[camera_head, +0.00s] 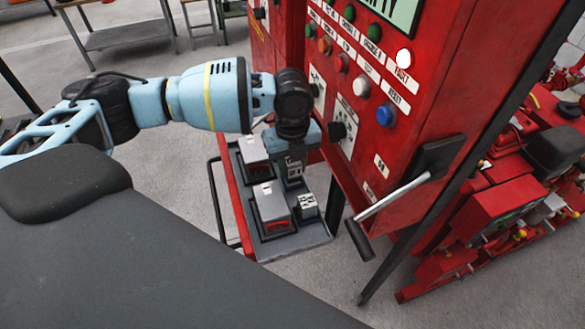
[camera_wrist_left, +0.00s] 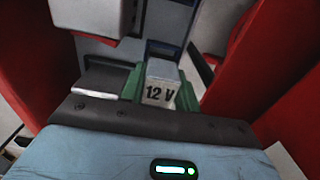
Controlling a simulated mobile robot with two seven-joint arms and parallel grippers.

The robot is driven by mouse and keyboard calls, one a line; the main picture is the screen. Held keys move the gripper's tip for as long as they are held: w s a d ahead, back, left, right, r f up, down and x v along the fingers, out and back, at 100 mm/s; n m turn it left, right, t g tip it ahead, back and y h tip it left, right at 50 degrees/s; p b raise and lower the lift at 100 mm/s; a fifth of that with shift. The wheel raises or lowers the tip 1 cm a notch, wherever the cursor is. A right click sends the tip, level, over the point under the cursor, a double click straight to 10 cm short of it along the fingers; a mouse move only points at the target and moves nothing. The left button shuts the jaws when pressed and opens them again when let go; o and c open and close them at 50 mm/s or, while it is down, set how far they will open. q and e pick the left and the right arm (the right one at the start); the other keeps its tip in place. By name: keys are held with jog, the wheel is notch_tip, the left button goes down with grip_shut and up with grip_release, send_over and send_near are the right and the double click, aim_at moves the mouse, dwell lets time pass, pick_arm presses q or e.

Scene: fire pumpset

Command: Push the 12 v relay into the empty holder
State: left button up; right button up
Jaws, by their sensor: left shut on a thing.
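The 12 V relay (camera_wrist_left: 161,73) is a small pale block with "12 V" in dark print, in the middle of the left wrist view. My left gripper (camera_wrist_left: 160,88) is shut on it, with a green finger pad on each side. In the head view my left gripper (camera_head: 292,165) points down over the grey shelf beside the red cabinet. The relay cannot be made out clearly there. A dark blue-edged frame (camera_wrist_left: 165,47) shows just beyond the relay in the wrist view; I cannot tell whether it is the empty holder or whether the relay touches it. My right gripper is out of view.
Two grey-and-red units (camera_head: 271,207) and a small block with a patterned label (camera_head: 308,206) sit on the shelf (camera_head: 300,241). The red cabinet (camera_head: 400,130) with buttons and a lever handle (camera_head: 395,198) stands close on the right. Red pump machinery (camera_head: 500,205) is farther right.

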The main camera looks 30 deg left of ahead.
pick_arm(q)
jog(key=shift+f, duration=0.95)
jog(key=shift+f, duration=0.15)
jog(key=o, duration=1)
notch_tip(320, 180, up, 12)
jog(key=shift+r+p, duration=0.15)
jog(key=shift+p, duration=0.3)
